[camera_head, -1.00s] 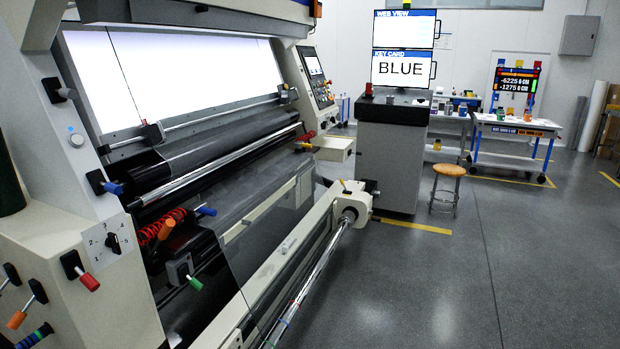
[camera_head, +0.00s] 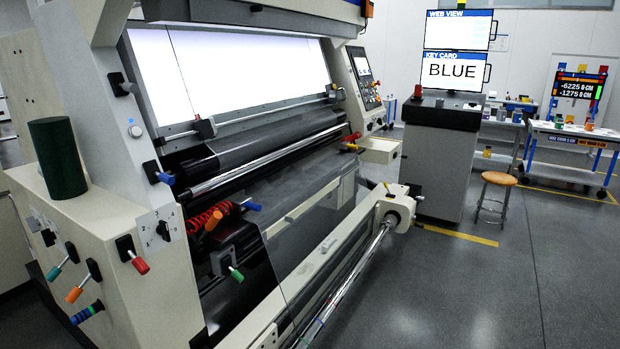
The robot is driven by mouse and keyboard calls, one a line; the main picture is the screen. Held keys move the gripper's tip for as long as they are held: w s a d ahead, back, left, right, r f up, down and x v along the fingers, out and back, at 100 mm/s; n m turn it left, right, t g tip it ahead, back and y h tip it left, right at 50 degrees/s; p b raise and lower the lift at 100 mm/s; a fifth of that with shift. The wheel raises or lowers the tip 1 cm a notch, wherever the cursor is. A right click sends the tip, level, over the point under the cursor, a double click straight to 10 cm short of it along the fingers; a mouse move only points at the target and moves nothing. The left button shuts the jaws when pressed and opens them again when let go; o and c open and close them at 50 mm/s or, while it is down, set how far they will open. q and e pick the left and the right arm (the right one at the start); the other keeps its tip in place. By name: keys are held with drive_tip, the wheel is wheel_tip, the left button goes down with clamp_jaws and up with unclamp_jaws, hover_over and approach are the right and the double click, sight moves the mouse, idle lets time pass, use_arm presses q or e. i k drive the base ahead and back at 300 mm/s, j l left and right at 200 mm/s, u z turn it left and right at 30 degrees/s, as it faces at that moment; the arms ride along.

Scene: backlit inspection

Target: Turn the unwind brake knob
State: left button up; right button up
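On the machine's near end, a black selector knob (camera_head: 162,230) sits on a white plate (camera_head: 150,242) with a ring of printed numbers. It is the only numbered knob I see, but I cannot read a name that marks it as the unwind brake knob. A lever with a red grip (camera_head: 139,263) is just below and left of the plate. Neither of my grippers is in view, and nothing touches the knob.
A dark green cylinder (camera_head: 58,157) stands on the machine's near ledge. Levers with green (camera_head: 54,273) and orange (camera_head: 75,294) grips stick out of the near face. A console (camera_head: 440,160) and a stool (camera_head: 496,190) stand behind. The grey floor (camera_head: 455,300) at right is clear.

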sight(48, 236)
drive_tip(key=u, duration=1.45)
drive_tip(key=i+j, duration=0.15)
drive_tip(key=j, duration=0.15)
drive_tip(key=i+j+u, duration=0.1)
drive_tip(key=j, duration=0.2)
drive_tip(key=i+j, duration=0.15)
drive_tip(key=j, duration=0.15)
drive_tip(key=u, duration=0.05)
